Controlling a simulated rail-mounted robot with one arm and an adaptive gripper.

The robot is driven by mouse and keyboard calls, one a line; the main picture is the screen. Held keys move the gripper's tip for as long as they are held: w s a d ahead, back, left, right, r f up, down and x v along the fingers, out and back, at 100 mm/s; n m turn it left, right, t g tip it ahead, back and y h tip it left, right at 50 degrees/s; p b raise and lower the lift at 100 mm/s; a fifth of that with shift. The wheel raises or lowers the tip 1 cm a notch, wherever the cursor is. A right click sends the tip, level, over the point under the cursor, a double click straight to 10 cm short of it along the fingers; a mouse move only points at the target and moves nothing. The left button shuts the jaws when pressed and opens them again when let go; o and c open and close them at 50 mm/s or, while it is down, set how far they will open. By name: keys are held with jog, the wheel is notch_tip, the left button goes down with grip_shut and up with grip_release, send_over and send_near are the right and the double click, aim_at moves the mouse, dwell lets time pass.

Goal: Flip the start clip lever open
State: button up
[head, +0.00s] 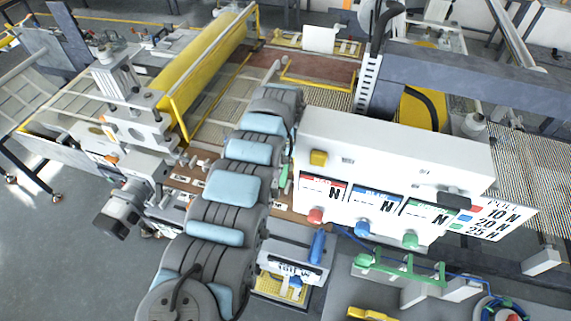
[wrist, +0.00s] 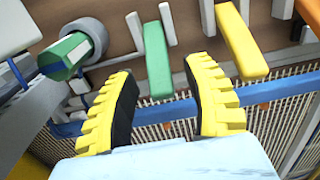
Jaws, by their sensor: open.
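In the wrist view my gripper (wrist: 161,80) is open and empty, with yellow ribbed fingers and black pads. A green lever-like bar (wrist: 157,58) stands just past the fingertips, its lower end in line with the gap between them. A yellow bar (wrist: 241,40) stands to its right, beyond the right finger. No label shows which of these is the start clip lever. In the head view a narrow green piece (head: 284,176) shows beside my arm, and my gripper cannot be made out there.
A green knob (wrist: 65,57) sits left of the fingers in the wrist view. A blue bar (wrist: 180,109) crosses behind the fingers above a mesh (wrist: 165,131). In the head view a white panel (head: 390,150) with coloured knobs stands close right of my arm.

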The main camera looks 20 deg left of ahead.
grip_shut()
